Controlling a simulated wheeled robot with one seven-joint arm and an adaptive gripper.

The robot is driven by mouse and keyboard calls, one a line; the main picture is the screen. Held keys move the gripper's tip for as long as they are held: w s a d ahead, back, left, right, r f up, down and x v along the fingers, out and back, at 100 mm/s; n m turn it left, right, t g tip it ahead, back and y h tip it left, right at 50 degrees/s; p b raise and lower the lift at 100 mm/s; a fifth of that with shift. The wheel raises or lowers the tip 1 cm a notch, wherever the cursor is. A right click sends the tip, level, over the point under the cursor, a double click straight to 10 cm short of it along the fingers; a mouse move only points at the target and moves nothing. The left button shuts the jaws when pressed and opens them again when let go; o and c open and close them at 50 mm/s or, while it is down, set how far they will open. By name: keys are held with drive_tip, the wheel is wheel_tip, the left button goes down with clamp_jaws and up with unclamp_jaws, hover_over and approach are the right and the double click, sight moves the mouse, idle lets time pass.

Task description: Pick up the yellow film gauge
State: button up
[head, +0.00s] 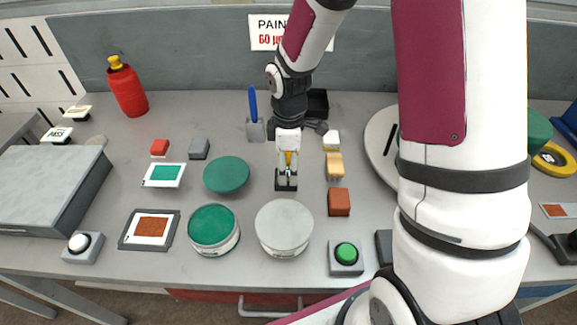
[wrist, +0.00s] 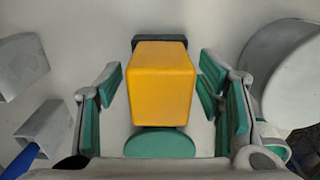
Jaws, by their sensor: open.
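The yellow film gauge (wrist: 163,85) is a yellow block between the two fingers of my gripper in the wrist view, with visible gaps on both sides. My gripper (wrist: 163,105) is open, its green-padded fingers apart. A dark piece (wrist: 158,41) lies behind the block in the wrist view.
A scraper with a blue handle (head: 253,103) stands left of the gripper. Small tan (head: 334,167) and rust blocks (head: 339,202) sit to the right. A green disc (head: 227,175), a green-topped can (head: 213,226) and a grey-topped can (head: 284,225) lie nearer.

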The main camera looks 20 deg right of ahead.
sight(288, 157)
drive_tip(key=shift+c, duration=0.6)
drive_tip(key=c, duration=1.3)
drive_tip(key=shift+r, duration=0.1)
wheel_tip(288, 157, up, 10)
drive_tip(key=shift+f, duration=0.1)
drive_tip(key=o, duration=0.8)
drive_tip(key=c, duration=0.5)
